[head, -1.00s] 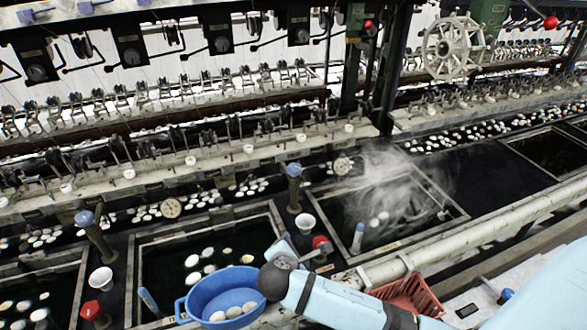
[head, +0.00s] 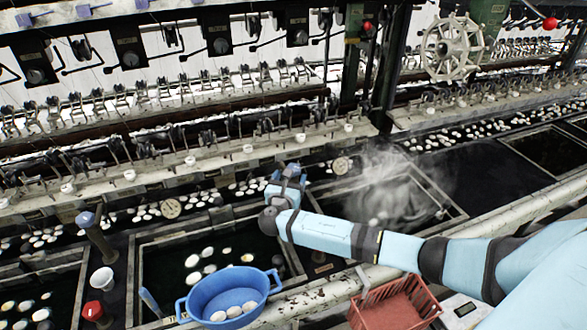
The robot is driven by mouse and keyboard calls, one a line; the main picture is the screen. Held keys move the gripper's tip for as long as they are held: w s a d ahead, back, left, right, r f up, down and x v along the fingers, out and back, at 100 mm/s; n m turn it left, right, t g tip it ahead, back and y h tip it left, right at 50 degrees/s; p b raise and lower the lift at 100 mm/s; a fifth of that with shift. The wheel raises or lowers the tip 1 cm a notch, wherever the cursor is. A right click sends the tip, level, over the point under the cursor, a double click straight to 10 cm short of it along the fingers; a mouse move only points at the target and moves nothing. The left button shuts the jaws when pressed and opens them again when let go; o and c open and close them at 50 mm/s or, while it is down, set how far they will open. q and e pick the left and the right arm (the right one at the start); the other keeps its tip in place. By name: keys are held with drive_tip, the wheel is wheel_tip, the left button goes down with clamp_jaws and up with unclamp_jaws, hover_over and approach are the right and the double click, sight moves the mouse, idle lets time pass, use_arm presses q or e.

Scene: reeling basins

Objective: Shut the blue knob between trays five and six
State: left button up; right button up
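My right arm reaches in from the right, and its gripper (head: 288,178) is at the post between the middle tray (head: 137,270) and the steaming tray (head: 448,196). The blue knob on that post is largely hidden behind the gripper, so I cannot tell whether the fingers touch it or how far apart they are. Another blue-topped knob (head: 85,219) stands on a post further left, apart from the gripper. My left gripper is not in view.
A blue basin (head: 232,294) with white cocoons sits at the front of the middle tray. A red crate (head: 395,308) stands below my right arm. A white cup (head: 102,279) and a red knob (head: 93,311) are at left. Reeling machinery runs along the back.

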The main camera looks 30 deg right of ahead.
drive_tip(key=shift+x, duration=2.35)
drive_tip(key=shift+a, duration=0.1)
drive_tip(key=c, duration=0.9)
